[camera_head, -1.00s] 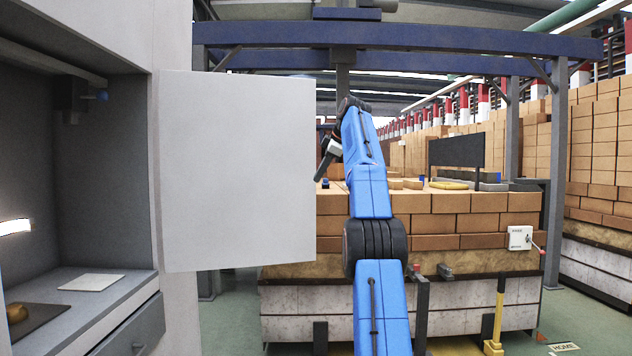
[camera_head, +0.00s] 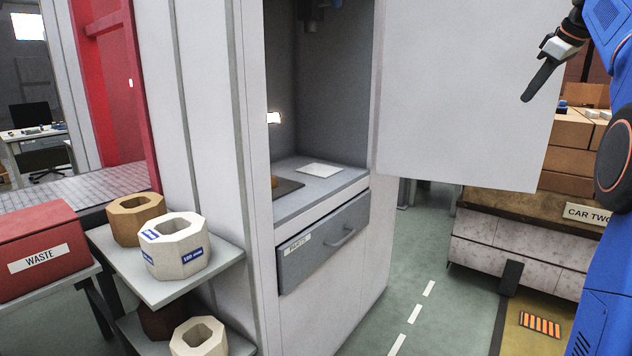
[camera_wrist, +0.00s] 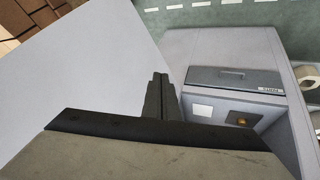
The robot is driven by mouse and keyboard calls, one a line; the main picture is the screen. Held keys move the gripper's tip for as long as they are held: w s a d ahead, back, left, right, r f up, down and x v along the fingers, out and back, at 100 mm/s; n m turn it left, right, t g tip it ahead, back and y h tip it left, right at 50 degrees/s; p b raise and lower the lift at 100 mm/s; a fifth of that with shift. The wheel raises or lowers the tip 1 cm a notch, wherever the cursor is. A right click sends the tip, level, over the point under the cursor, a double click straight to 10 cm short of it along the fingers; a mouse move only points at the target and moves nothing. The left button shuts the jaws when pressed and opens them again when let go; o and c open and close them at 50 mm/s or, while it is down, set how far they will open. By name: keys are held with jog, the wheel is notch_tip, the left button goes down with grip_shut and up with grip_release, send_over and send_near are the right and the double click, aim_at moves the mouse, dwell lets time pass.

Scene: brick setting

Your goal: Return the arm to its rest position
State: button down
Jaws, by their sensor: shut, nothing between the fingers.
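My gripper (camera_head: 532,92) is raised at the upper right in the head view, in front of the open cabinet door (camera_head: 460,90). Its dark fingers point down and left, and nothing is between them. In the wrist view my gripper (camera_wrist: 159,78) shows its fingers together and empty, with the door panel to the left and the cabinet to the right. My blue arm fills the right edge of the head view, and part of it is cut off by the frame.
The cabinet holds a white plate (camera_head: 320,169) and a parts drawer (camera_head: 325,238). A shelf (camera_head: 155,285) at left carries octagonal blocks (camera_head: 175,245); a red waste box (camera_head: 38,250) stands beside it. The floor lane (camera_head: 415,290) is clear.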

jog(key=s+a+f+m+g, duration=0.1)
jog(key=s+a+f+m, duration=0.1)
jog(key=s+a+f, duration=0.7)
jog(key=s+a+f+m, duration=0.2)
jog(key=s+a+f, duration=0.5)
jog(key=s+a, duration=0.4)
jog(key=s+a+f+m, duration=0.1)
jog(key=s+a+f, duration=0.3)
jog(key=s+f, duration=0.7)
jog(key=s+a+f+m+g+h, duration=0.1)
jog(key=s+a+f, duration=0.3)
jog(key=s+f, duration=0.7)
notch_tip(320, 180, down, 6)
jog(key=shift+a+r+m, duration=0.15)
jog(key=shift+r+m, duration=0.05)
jog(key=shift+m, duration=0.4)
